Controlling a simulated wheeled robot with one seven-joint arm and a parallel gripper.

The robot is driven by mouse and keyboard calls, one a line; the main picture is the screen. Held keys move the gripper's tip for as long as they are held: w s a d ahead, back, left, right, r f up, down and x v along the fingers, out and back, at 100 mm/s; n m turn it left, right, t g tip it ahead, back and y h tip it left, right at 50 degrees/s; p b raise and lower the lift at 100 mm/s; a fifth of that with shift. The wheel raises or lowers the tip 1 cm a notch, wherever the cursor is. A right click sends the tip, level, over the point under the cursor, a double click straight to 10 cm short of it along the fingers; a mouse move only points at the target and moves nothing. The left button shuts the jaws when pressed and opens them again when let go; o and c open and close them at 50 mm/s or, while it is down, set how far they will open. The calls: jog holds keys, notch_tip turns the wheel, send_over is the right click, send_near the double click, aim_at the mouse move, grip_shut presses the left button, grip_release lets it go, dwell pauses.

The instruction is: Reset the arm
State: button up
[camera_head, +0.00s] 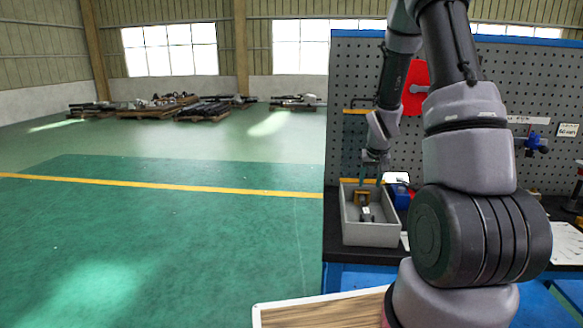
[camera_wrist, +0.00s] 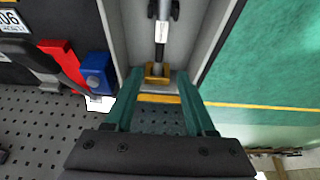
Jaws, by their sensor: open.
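My arm rises on the right of the head view and reaches over the workbench. My gripper (camera_head: 371,170) points down above the far end of a grey bin (camera_head: 371,235). In the wrist view my gripper (camera_wrist: 160,88) shows two green fingers spread apart, with nothing held between them. A tool with a yellow-brown end (camera_wrist: 157,73) and a dark and silver shaft lies in the bin, just beyond the fingertips. It also shows in the head view (camera_head: 363,199). The bin's wall (camera_wrist: 213,45) runs close to the fingers.
A blue block (camera_wrist: 97,72) and a red item (camera_wrist: 62,62) sit beside the bin. The pegboard (camera_head: 350,90) stands behind the bench. Open green floor (camera_head: 150,240) lies to the left. A wood-topped surface (camera_head: 320,312) is at the front.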

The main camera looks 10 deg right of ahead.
jog(key=s+a+r+t+y, duration=0.1)
jog(key=s+a+r, duration=0.3)
jog(key=r, duration=0.6)
jog(key=s+a+r, duration=0.3)
jog(key=s+r, duration=0.1)
jog(key=r, duration=0.5)
jog(key=s+a+r, duration=0.2)
jog(key=s+r, duration=0.2)
jog(key=s, duration=0.2)
jog(key=s+a+r+t+y, duration=0.1)
jog(key=s+a+r, duration=0.2)
jog(key=s, duration=0.3)
jog(key=s+a+r+m+y, duration=0.1)
jog(key=s+a+r, duration=0.2)
jog(key=s, duration=0.4)
jog(key=shift+a+r+t, duration=0.25)
jog(key=shift+r+t, duration=0.15)
jog(key=shift+r, duration=0.45)
